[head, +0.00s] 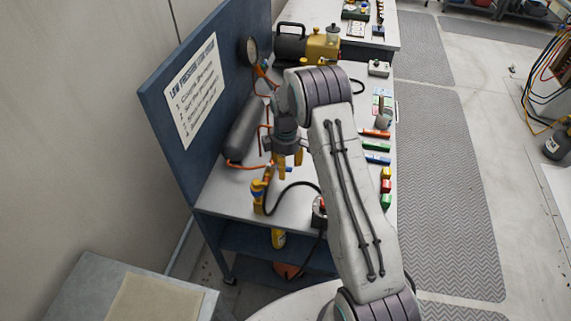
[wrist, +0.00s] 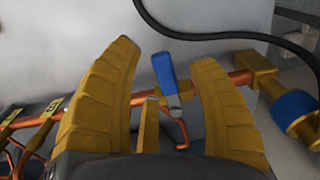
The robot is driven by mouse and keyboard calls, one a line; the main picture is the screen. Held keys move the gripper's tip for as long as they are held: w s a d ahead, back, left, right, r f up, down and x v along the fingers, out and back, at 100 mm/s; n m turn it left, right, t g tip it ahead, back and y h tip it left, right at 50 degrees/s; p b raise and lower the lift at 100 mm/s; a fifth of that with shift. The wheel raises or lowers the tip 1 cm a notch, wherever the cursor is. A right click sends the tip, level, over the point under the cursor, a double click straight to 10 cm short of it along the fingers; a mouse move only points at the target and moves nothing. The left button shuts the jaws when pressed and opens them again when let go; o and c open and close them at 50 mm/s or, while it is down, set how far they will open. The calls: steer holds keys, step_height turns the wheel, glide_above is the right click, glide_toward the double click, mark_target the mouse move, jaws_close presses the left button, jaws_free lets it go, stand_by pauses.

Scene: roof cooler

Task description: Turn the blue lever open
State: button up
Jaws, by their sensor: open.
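The blue lever (wrist: 165,73) stands on a copper pipe (wrist: 205,85) in the wrist view, its handle pointing up and away across the pipe. My gripper (head: 289,163) is open, with yellow fingers on the left and right of the lever and a narrower yellow finger low in the middle. The lever lies between the outer fingers with a gap on each side; I cannot tell whether the middle finger touches it. In the head view my gripper hangs over the bench top beside the pipe, and largely hides the lever.
A brass fitting with a blue collar (wrist: 294,108) is at the pipe's right end, and a black hose curves above it. Coloured blocks line the bench's right edge.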

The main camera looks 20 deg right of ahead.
jaws_close()
stand_by(0.4)
steer(key=shift+f+b, duration=0.1)
steer(key=shift+b, duration=0.2)
steer(key=shift+w+d+f+n+b, duration=0.15)
steer(key=shift+w+n+b, duration=0.35)
steer(key=shift+n+b, duration=0.45)
steer(key=n, duration=0.2)
steer(key=w+n+b, duration=0.1)
steer(key=n, duration=0.1)
steer(key=shift+w+b, duration=0.3)
steer(key=n, duration=0.1)
steer(key=w+n, duration=0.1)
steer(key=n, duration=0.1)
steer(key=shift+w+b, duration=0.25)
steer(key=shift+b, duration=0.1)
steer(key=shift+w+a+n, duration=0.25)
steer(key=shift+n, duration=0.5)
steer(key=shift+w+a+n, duration=0.2)
steer(key=shift+w+n, duration=0.05)
steer(key=shift+n, duration=0.45)
steer(key=shift+r, duration=0.2)
